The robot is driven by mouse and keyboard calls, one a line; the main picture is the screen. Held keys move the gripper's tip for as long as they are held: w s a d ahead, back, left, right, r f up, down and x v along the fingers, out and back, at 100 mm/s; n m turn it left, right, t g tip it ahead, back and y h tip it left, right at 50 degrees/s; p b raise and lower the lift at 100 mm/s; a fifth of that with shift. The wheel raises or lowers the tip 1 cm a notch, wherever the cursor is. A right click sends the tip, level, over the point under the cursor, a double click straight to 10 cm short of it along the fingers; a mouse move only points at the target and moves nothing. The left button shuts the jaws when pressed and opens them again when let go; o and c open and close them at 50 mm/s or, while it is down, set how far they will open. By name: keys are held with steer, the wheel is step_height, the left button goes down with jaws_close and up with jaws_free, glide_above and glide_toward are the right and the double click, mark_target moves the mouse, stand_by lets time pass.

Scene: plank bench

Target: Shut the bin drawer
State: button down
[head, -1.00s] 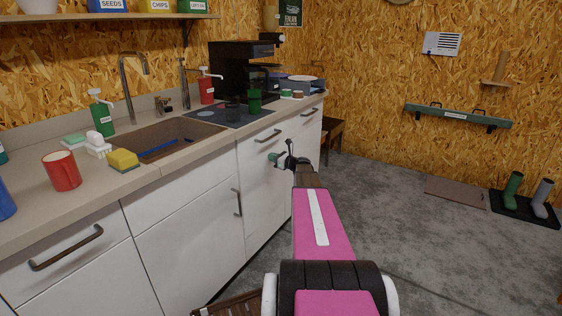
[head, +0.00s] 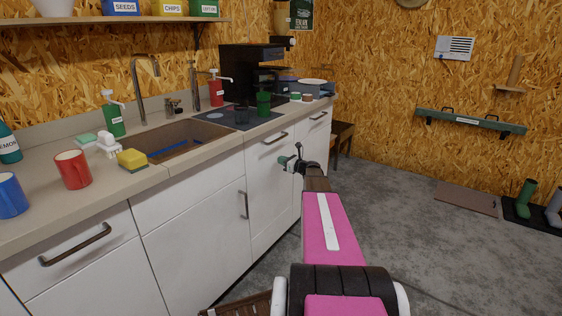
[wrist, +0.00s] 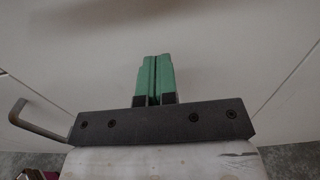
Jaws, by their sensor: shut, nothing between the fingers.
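My gripper (head: 288,160) is at the far end of my pink arm, in front of the white cabinet fronts. In the wrist view its two green fingers (wrist: 153,80) are together with nothing between them. They point at a plain white front panel (wrist: 225,60), close to it; I cannot tell whether they touch. In the head view a tall white front (head: 268,205) stands beside the gripper and looks flush with its neighbours. I cannot tell for sure which front is the bin drawer; my arm hides part of the fronts there.
The counter (head: 215,150) runs above the fronts with a sink, red mug (head: 72,170) and coffee machine (head: 240,75). Bar handles (head: 244,205) stick out from the fronts; one shows at the left in the wrist view.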

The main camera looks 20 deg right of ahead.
steer(key=v, duration=1.2)
steer(key=s+a+f+n+g, duration=0.3)
steer(key=a+n, duration=0.1)
steer(key=a, duration=0.3)
steer(key=s+a+f+n+g, duration=0.2)
steer(key=s+a+n+g, duration=0.15)
steer(key=a, duration=0.35)
steer(key=s+a+f+n+g, duration=0.25)
steer(key=a+n, duration=0.25)
steer(key=a, duration=0.3)
steer(key=s+a+f+n+g+h, duration=0.2)
steer(key=s+a+n+g+h, duration=0.1)
steer(key=s+n, duration=0.5)
steer(key=s+a+f+n+g+h, duration=0.2)
steer(key=s+a+n+g+h, duration=0.1)
steer(key=s+a+n+h, duration=0.3)
steer(key=shift+s+a+f+n+h, duration=0.25)
steer(key=shift+s+n+h, duration=0.25)
steer(key=shift+s+n, duration=1)
steer(key=shift+s, duration=0.1)
